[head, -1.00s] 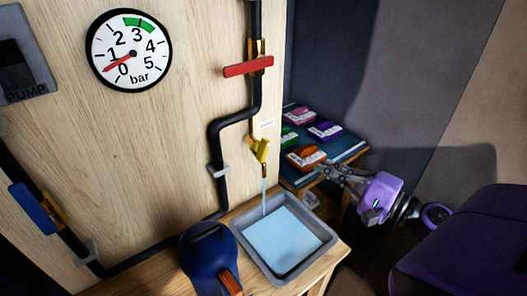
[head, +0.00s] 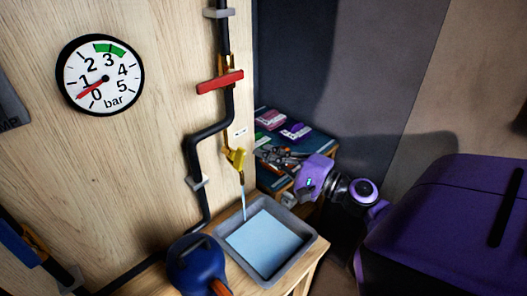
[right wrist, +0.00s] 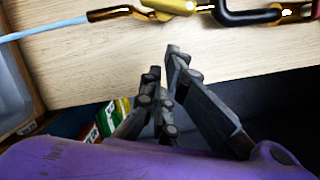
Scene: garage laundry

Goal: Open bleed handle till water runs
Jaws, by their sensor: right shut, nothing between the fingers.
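The yellow bleed handle (head: 236,157) is on a small valve at the lower end of the black pipe. A pale blue water stream (head: 243,203) runs from its spout into a grey tray (head: 304,245) with water in it. The handle (right wrist: 168,6) and stream (right wrist: 48,27) also show at the top of the right wrist view. My right gripper (head: 264,157) is shut and empty, just right of the handle and apart from it. Its fingers (right wrist: 163,65) point toward the board in the wrist view. My left gripper is not in view.
A gauge (head: 100,75) has its needle low, between 0 and 1. A red handle (head: 220,81) is on the pipe above. A blue rounded object (head: 192,266) stands left of the tray. Colored tagged items (head: 295,131) lie on a shelf behind my right gripper.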

